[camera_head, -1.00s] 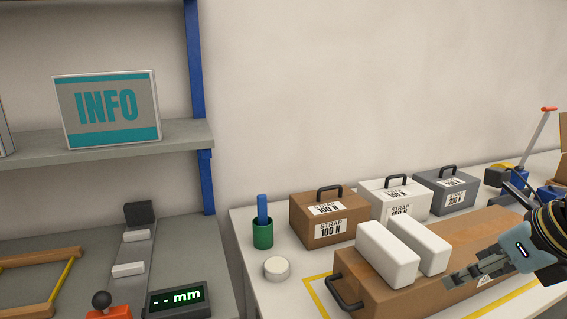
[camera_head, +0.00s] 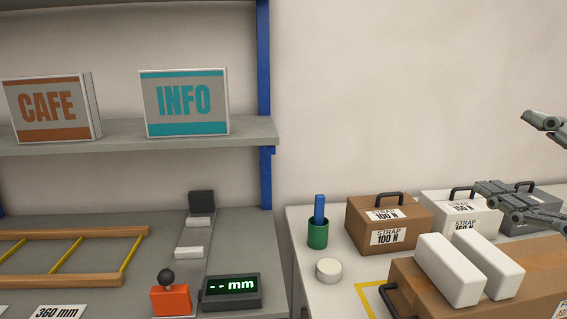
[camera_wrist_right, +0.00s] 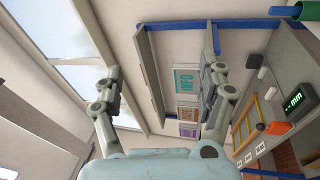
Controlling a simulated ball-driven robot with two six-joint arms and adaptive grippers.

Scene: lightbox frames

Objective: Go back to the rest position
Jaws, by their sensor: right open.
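My right gripper (camera_head: 503,152) is at the right edge of the head view, raised in front of the wall. Its grey jointed fingers are spread wide with nothing between them. The lower finger overlaps the grey strap box (camera_head: 530,220) and the white strap box (camera_head: 460,212) behind it. In the right wrist view, both fingers of the right gripper (camera_wrist_right: 158,78) stand far apart and empty, with the shelving unit and ceiling beyond. My left gripper is in neither view.
A brown strap box (camera_head: 388,223) stands near a green cup (camera_head: 318,236) and a white round puck (camera_head: 329,271). Two white blocks (camera_head: 449,270) rest on a long brown case (camera_head: 410,292). A shelf (camera_head: 240,131) holds CAFE (camera_head: 48,112) and INFO (camera_head: 184,102) signs.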

